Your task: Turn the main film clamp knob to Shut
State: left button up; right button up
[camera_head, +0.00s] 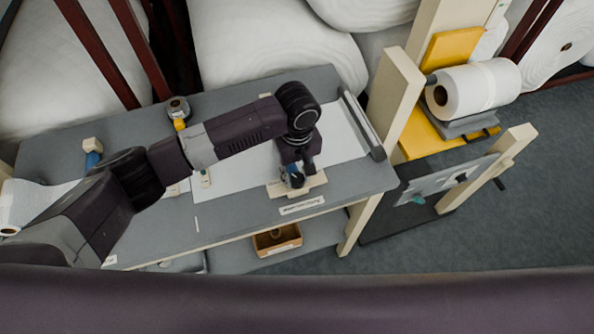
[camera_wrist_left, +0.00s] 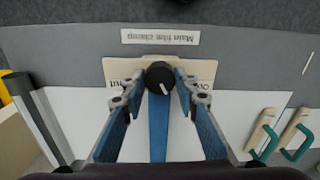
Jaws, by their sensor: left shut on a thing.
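The main film clamp knob (camera_wrist_left: 160,76) is black with a white pointer mark, on a beige plate (camera_wrist_left: 185,64) at the table edge. In the wrist view the mark points down and slightly right. The plate's lettering is upside down and partly covered by the fingers. My left gripper (camera_wrist_left: 161,84) is shut on the knob, one finger on each side. In the head view the left gripper (camera_head: 294,178) reaches down to the plate (camera_head: 312,183), and hides most of the knob. The "Main film clamp" label (camera_wrist_left: 160,36) lies beside the plate. My right gripper is not in view.
The grey table (camera_head: 235,218) bears white film and a roller at its right end. Two teal handles (camera_wrist_left: 265,140) stand on the right in the wrist view. A cardboard box (camera_head: 277,240) sits on the lower shelf. A white roll (camera_head: 490,86) hangs on the stand at right.

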pick_arm(q)
jog(key=m, duration=0.4)
jog(key=shift+d+m, duration=0.1)
jog(key=shift+m, duration=0.2)
jog(key=m, duration=1)
jog(key=shift+m, duration=0.4)
jog(key=m, duration=0.4)
jog(key=shift+r, duration=0.1)
jog(key=shift+m, duration=0.3)
jog(key=o, duration=1.1)
jog(key=shift+o, duration=0.2)
